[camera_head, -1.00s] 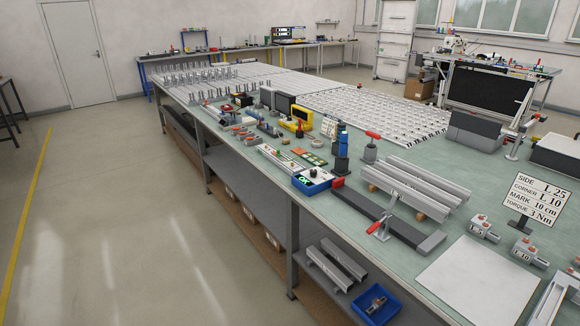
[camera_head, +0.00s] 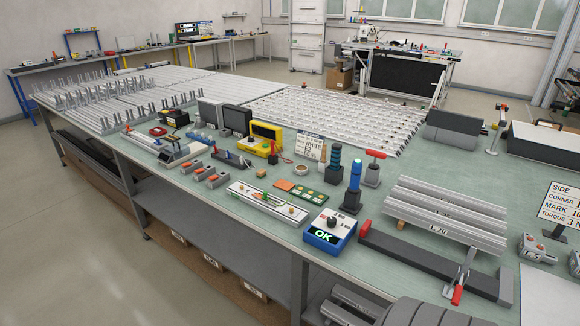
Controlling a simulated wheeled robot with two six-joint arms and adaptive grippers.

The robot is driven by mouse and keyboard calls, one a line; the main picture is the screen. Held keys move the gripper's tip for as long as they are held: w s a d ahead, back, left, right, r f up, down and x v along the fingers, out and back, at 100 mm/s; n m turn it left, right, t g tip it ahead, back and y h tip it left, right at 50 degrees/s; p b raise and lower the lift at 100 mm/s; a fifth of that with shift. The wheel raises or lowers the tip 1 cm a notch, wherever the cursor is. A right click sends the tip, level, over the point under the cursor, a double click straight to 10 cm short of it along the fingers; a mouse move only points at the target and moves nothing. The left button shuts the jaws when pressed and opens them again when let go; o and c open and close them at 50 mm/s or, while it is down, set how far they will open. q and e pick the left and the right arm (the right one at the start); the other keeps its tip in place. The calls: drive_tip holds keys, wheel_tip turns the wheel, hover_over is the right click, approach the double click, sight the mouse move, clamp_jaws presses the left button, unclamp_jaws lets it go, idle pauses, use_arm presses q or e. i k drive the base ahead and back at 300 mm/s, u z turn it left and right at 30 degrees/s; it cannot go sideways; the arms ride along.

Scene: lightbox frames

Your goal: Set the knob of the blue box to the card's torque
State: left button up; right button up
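The blue box (camera_head: 322,240) stands near the front edge of the bench, right of centre. A dark knob (camera_head: 333,222) sits on its pale top, and its front display glows green with "OK". The knob's setting is too small to tell. The card (camera_head: 562,207) stands at the right edge, partly cut off now; its torque line reads 3, and the earlier frame shows "TORQUE 3 Nm". A rounded grey part, likely my own arm, shows at the bottom, right of centre. No gripper fingers are in view.
Aluminium profiles (camera_head: 445,212) lie right of the blue box, with a dark bar fixture (camera_head: 430,262) and a red-handled clamp (camera_head: 460,285) before them. A blue signal tower (camera_head: 353,190) stands just behind the box. A white-railed fixture (camera_head: 268,203) lies left. The floor at left is clear.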

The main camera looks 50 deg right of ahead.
sight(331, 222)
drive_tip(key=i, duration=1.2)
drive_tip(key=z, duration=4.15)
